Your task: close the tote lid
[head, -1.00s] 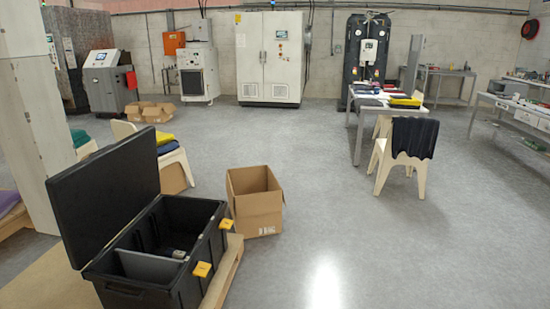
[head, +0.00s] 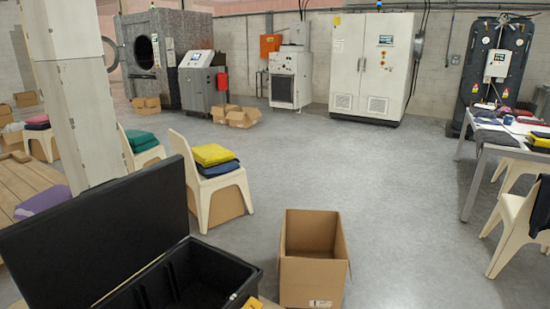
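The black tote (head: 195,280) stands at the lower left of the head view, cut off by the bottom edge. Its black lid (head: 95,240) is open, standing up and leaning back along the tote's left side. A yellow latch (head: 252,303) shows at the tote's front right, at the picture's bottom edge. The part of the tote's inside that shows is dark, and its contents cannot be made out. Neither of my grippers is in view.
An open cardboard box (head: 312,270) stands on the floor right of the tote. A white chair (head: 225,190) with folded yellow and blue cloths is behind the tote. A pale pillar (head: 80,120) rises at left. A table (head: 490,150) stands at right. The middle floor is clear.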

